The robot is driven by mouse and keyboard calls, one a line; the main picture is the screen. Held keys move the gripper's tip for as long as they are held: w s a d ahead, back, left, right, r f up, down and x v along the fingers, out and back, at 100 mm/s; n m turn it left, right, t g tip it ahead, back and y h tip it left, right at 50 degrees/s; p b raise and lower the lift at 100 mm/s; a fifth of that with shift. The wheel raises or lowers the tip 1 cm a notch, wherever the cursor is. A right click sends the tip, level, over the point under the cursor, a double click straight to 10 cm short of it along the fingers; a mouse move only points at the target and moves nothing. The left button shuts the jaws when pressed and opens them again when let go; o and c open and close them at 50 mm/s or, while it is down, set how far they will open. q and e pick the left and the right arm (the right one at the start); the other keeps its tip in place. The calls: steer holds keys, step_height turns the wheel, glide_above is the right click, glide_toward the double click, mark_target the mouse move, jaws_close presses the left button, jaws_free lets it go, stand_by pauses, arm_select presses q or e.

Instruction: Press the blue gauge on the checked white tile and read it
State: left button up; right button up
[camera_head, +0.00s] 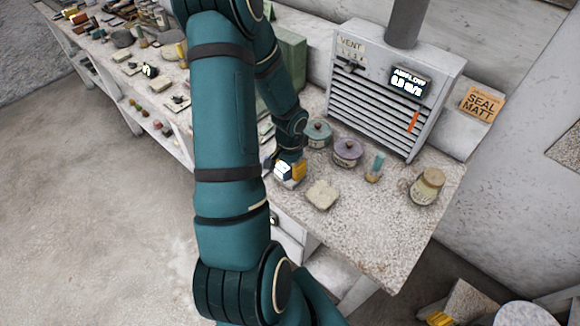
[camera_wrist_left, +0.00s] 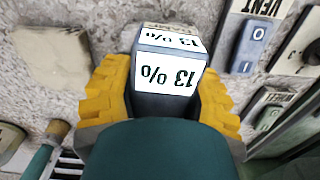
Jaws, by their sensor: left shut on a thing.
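My left gripper (camera_head: 291,171) is shut on the blue gauge (camera_head: 283,171), with its yellow fingers on both sides of it. In the left wrist view the gauge (camera_wrist_left: 170,68) is a blue-grey block with white display faces, and its reading shows upside down as 13 %. A pale cream, tile-like block (camera_head: 322,195) lies on the bench to the right of the gauge; it also shows at upper left in the left wrist view (camera_wrist_left: 45,55). The gauge is apart from this block. I cannot make out a check mark on it. My right gripper is not in view.
A grey vent box (camera_head: 392,95) with slats and an airflow display stands behind. Teal (camera_head: 318,133) and purple (camera_head: 347,152) lidded jars, a brush (camera_head: 375,168) and a wooden-topped jar (camera_head: 427,186) stand on the speckled bench (camera_head: 385,235). The bench's front right is clear.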

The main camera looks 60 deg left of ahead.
arm_select(q)
steer(key=shift+r+p, duration=2.2)
steer(key=shift+r, duration=0.85)
